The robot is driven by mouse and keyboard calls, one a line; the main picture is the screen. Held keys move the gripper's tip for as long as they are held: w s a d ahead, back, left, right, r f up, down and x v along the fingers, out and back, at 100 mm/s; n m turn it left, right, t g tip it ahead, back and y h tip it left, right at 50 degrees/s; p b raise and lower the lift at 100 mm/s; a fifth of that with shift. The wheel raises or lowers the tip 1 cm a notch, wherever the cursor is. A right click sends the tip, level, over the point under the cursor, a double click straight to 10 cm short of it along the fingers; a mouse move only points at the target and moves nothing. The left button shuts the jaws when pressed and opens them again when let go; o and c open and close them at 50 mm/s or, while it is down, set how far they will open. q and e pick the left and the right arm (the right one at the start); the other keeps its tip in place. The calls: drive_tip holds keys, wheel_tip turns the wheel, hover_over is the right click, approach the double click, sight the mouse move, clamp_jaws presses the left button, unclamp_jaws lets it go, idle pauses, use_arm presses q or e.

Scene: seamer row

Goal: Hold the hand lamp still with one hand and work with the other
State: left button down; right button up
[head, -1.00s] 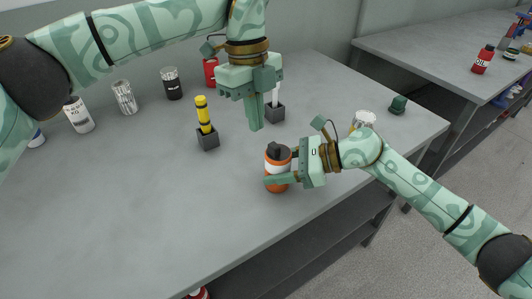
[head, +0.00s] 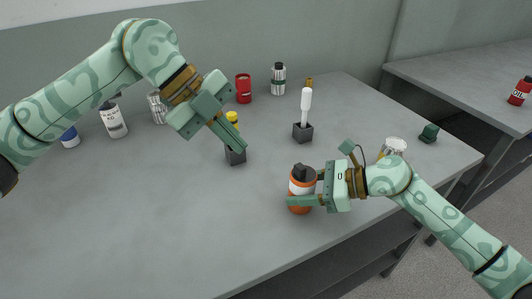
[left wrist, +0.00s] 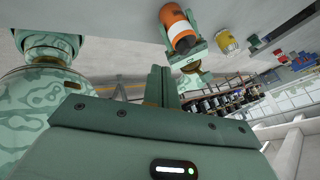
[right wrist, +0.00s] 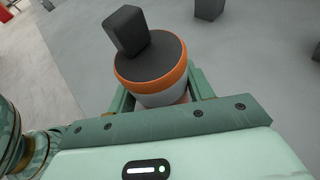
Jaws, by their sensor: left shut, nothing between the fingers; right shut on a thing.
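The hand lamp (head: 301,187), an orange cylinder with a white band and dark top, stands upright on the grey bench. My right gripper (head: 305,201) is shut around its body from the right. The right wrist view shows the lamp's dark top and block-shaped knob (right wrist: 150,60) close up. My left gripper (head: 241,148) is shut and empty, its fingers angled down in front of a yellow-handled tool (head: 232,117) in a dark block holder (head: 236,157). I cannot tell whether they touch. In the left wrist view the lamp (left wrist: 178,28) appears beyond the shut fingers.
A white-handled tool (head: 306,104) stands in another dark block (head: 303,132) behind the lamp. A green object (head: 429,133) lies at right. The bench's left front is clear.

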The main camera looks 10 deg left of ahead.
sight(299, 164)
use_arm(q)
drive_tip(key=d+f, duration=0.2)
drive_tip(key=w+d+f, duration=0.1)
drive_tip(key=d+f, duration=0.2)
drive_tip(key=w+d+f, duration=0.1)
drive_tip(key=d+f, duration=0.1)
drive_tip(key=d, duration=0.1)
drive_tip(key=shift+w+d+f, duration=0.2)
drive_tip(key=shift+w+f, duration=0.05)
drive_tip(key=shift+f, duration=0.05)
drive_tip(key=shift+w+d, duration=0.2)
drive_tip(key=shift+w+d, duration=1.05)
drive_tip(key=shift+d, duration=0.2)
drive_tip(key=shift+a, duration=0.1)
